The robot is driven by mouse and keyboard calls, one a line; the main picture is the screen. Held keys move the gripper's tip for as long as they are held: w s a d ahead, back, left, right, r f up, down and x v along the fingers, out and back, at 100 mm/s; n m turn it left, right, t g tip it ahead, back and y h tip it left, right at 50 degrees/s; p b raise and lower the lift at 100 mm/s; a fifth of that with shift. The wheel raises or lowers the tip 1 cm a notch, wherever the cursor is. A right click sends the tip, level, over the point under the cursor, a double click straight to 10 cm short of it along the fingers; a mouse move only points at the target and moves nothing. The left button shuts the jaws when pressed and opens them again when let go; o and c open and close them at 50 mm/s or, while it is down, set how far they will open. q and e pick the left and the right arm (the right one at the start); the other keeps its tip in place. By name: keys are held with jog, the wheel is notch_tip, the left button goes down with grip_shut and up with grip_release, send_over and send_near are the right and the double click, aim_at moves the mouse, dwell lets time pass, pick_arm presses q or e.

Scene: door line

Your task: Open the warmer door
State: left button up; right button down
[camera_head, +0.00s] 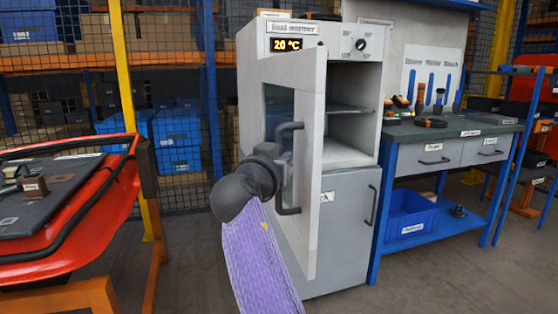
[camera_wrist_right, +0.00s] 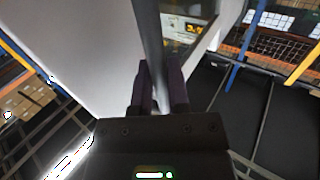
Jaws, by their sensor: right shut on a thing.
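The grey warmer (camera_head: 393,63) stands in the middle of the head view with a lit "20 °C" display. Its upper door (camera_head: 308,115), with a dark window, stands swung open towards me, and the inside with a shelf (camera_head: 350,108) shows to its right. My right gripper (camera_head: 284,168) is at the dark door handle (camera_head: 290,127), its fingertips partly hidden. In the right wrist view the fingers (camera_wrist_right: 160,88) are closed on either side of the handle bar (camera_wrist_right: 148,30). The purple sleeve is on my right arm. My left gripper is not in view.
Below is a closed lower door (camera_head: 345,235) with its own handle. A workbench (camera_head: 450,133) with tools and a blue bin (camera_head: 410,222) stands to the right. A red cart (camera_head: 80,225) stands at the left. Floor is free between cart and warmer.

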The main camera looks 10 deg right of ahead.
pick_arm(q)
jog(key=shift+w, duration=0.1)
pick_arm(e)
jog(key=shift+r, duration=0.2)
jog(key=c, duration=0.9)
grip_release()
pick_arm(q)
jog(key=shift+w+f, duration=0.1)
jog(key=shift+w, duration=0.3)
pick_arm(e)
jog(key=shift+o, duration=1.4)
jog(key=shift+w+f, duration=0.1)
jog(key=shift+f, duration=0.05)
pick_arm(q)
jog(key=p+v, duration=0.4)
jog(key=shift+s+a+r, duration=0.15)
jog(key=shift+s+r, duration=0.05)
pick_arm(e)
jog(key=v, duration=1)
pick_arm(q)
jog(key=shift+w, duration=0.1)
pick_arm(e)
jog(key=shift+f, duration=0.1)
